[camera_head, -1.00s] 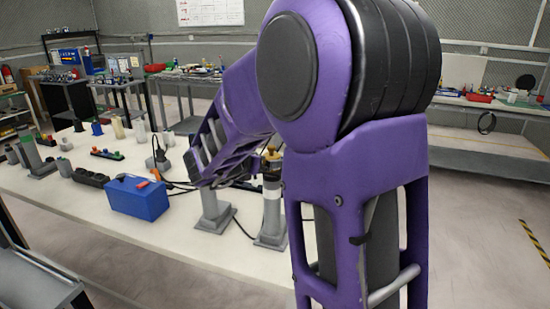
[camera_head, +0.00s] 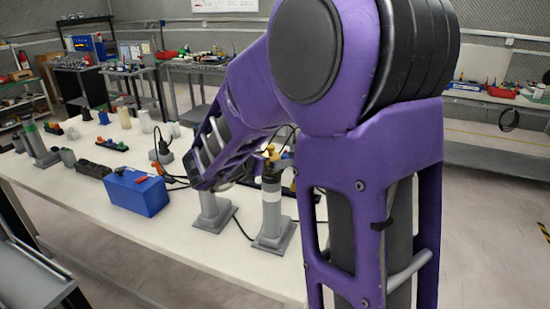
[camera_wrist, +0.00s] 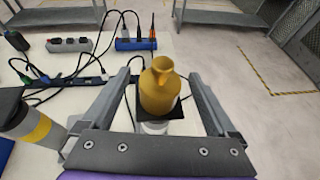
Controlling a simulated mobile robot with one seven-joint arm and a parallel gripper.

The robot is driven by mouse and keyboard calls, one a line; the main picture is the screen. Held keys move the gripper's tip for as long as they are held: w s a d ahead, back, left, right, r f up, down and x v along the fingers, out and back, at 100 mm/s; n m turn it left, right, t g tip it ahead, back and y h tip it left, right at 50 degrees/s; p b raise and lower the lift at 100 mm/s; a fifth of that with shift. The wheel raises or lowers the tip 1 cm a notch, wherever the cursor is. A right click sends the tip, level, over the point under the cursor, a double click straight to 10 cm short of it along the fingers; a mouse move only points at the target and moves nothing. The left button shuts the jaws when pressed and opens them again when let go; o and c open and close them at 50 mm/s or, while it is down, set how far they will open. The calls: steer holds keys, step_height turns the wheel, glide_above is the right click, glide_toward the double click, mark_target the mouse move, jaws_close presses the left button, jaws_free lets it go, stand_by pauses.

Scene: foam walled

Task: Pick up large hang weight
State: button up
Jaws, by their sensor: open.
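The large hang weight (camera_wrist: 160,90) is a brass-yellow, bottle-shaped piece with a narrow neck and a small hook-like part on it. It stands upright on a dark square plate (camera_wrist: 174,113) over a pale round post in the wrist view. My gripper (camera_wrist: 160,76) is open, with one grey finger on each side of the weight and visible gaps between. My arm hides most of the gripper there.
A second grey stand (camera_head: 212,213) is close to the left. A blue box (camera_head: 136,191) and a dark power strip (camera_head: 93,170) lie farther left on the white table (camera_head: 180,239). Cables run among the items. Open floor lies right of the table.

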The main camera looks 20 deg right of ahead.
steer(key=shift+w+d+f, duration=0.1)
stand_by(0.3)
jaws_close()
stand_by(0.4)
